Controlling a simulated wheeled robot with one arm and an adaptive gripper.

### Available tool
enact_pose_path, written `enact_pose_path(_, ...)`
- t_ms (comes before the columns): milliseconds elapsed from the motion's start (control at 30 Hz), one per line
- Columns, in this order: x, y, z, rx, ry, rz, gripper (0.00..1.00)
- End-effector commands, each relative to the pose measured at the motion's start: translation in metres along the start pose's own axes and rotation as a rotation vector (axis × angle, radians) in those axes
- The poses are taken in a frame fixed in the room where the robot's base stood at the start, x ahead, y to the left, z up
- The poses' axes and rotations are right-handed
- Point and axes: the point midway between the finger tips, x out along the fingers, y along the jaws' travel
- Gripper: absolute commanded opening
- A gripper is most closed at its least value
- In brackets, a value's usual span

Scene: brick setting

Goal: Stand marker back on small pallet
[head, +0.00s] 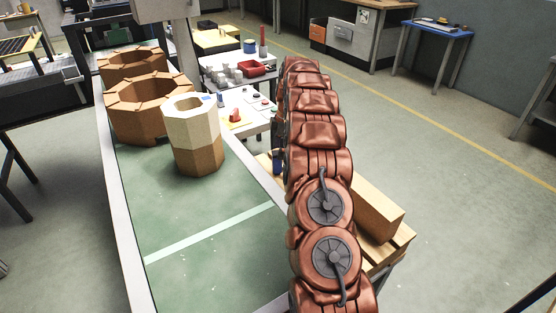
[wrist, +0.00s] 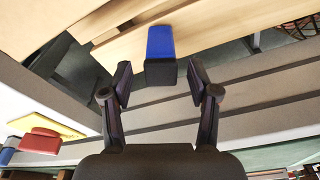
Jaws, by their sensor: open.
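The marker, a small block with a blue part and a black part, shows in the wrist view (wrist: 160,45) between my fingers. My gripper (wrist: 160,84) is open around it, with a gap visible on both sides. Whether the marker stands or is tilted is hard to tell. In the head view a small dark and blue shape beside my arm may be the marker or my gripper. The small pallet (head: 404,241) is pale wood, right of the green-topped table, and my arm hides much of it. Its pale boards also seem to show behind the marker in the wrist view (wrist: 215,22).
A long brown block (head: 372,212) lies on the pallet. The green table (head: 190,268) bears a cream and brown hollow block (head: 195,160) and brown brick rings (head: 150,100). A white table behind holds a red bin (head: 251,68) and small parts. Open floor lies to the right.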

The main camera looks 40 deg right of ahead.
Motion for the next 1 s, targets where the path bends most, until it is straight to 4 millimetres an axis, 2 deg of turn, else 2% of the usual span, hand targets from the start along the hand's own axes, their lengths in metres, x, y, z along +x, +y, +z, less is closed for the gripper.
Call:
enact_pose_path(200, -0.037, 0.001, 0.000, 0.000, 0.000, 0.002, 0.60)
enact_pose_path(400, -0.058, 0.000, 0.000, 0.000, 0.000, -0.001, 0.60)
enact_pose_path(600, -0.067, 0.000, 0.000, 0.000, 0.001, -0.002, 0.60)
enact_pose_path(1000, -0.068, -0.001, 0.000, 0.000, 0.001, -0.003, 0.60)
